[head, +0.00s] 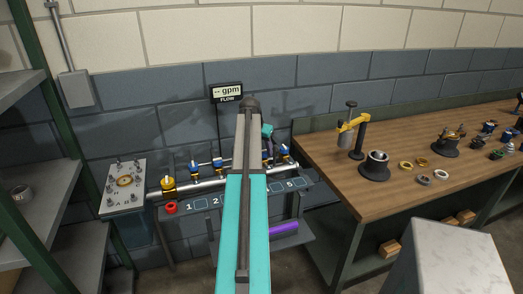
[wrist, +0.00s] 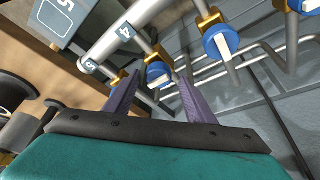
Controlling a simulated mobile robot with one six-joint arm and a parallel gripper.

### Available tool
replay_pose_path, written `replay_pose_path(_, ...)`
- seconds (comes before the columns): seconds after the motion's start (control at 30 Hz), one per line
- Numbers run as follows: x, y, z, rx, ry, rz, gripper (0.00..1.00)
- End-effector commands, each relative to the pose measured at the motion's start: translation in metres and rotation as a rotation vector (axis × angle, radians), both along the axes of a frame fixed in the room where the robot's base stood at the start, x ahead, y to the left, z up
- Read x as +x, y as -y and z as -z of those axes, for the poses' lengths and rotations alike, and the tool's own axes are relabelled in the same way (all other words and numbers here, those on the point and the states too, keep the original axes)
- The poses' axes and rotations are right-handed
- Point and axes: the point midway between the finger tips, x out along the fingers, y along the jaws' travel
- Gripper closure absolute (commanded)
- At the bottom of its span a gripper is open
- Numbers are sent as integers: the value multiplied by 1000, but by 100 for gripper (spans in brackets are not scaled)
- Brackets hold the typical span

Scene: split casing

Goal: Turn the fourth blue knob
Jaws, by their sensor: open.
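Blue knobs with pale handles and brass-coloured bodies stand in a row on branch pipes. In the wrist view the fourth blue knob (wrist: 158,72), on the pipe tagged 4 (wrist: 125,32), shows between and beyond my fingertips. My gripper (wrist: 159,77) is open, with one purple finger to each side of that knob; I cannot tell how far it is from the knob. In the wrist view the neighbouring blue knob (wrist: 220,43) is to the right, and the pipe tagged 5 (wrist: 89,67) is to the left. In the head view my arm hides the middle of the row.
A flow display (head: 226,91) hangs on the wall above the pipes. A yellow valve (head: 168,185) and a red ring (head: 171,208) are at the left end. The wooden workbench (head: 330,160) on the right holds metal parts. Grey shelves (head: 30,165) stand at left.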

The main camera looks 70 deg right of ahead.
Motion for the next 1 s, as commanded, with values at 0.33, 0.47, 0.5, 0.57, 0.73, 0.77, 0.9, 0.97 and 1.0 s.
replay_pose_path(0.33, 3, -13, -31, -1, 0, -1, 50)
replay_pose_path(0.47, 3, -20, -47, -1, 0, -1, 50)
replay_pose_path(0.5, 4, -21, -51, -1, 0, -1, 50)
replay_pose_path(0.57, 4, -24, -59, -2, 0, -1, 50)
replay_pose_path(0.73, 6, -32, -79, -1, 1, 0, 50)
replay_pose_path(0.77, 6, -34, -83, -1, 1, 0, 50)
replay_pose_path(0.9, 7, -40, -99, -1, 1, 0, 50)
replay_pose_path(0.97, 8, -43, -105, 0, 1, -1, 50)
replay_pose_path(1.0, 8, -44, -108, 0, 1, -1, 50)
